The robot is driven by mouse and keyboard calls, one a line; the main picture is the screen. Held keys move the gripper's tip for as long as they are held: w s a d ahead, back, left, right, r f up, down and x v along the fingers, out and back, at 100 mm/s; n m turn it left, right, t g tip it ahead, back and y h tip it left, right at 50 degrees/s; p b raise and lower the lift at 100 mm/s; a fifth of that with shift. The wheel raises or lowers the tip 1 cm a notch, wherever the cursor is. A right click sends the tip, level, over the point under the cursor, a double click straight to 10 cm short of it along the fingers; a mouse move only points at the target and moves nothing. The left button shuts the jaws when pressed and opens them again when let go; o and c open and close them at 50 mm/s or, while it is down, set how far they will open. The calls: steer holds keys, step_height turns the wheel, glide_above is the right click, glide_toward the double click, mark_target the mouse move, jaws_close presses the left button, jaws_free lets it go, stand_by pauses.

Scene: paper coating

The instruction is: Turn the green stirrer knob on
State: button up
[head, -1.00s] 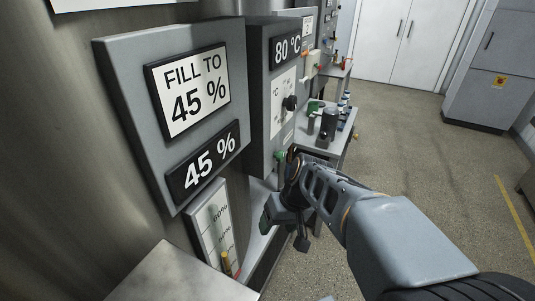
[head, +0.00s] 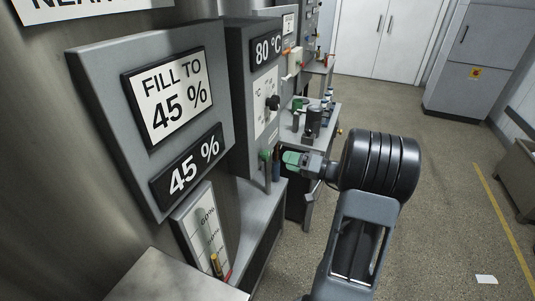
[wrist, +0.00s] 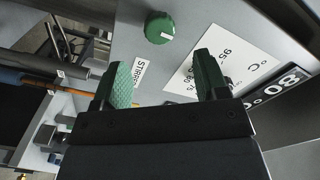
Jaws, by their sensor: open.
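The green stirrer knob (wrist: 160,28) is round with a white mark on its face. In the wrist view it sits on a grey panel near the STIRRER label (wrist: 139,73). In the head view a small green shape low on the 80 °C unit looks like the same knob (head: 266,155). My gripper (wrist: 160,68) is open and empty, its green-padded fingers apart. The knob shows beyond the fingertips, roughly between them but higher in the picture, and not touched. In the head view my gripper (head: 288,158) is just right of the knob.
The 80 °C display (head: 266,48) and a black dial (head: 272,103) are above the knob. The fill panel (head: 85,90) stands at left. Behind my gripper a small table (head: 322,128) carries dark cylinders (head: 313,120). The floor at right is mostly clear.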

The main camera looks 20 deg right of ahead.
mark_target(269, 156)
steer(key=p+x, duration=0.1)
steer(key=x, duration=0.7)
steer(key=shift+a+p, duration=0.15)
steer(key=shift+p, duration=0.2)
steer(key=shift+c, duration=0.5)
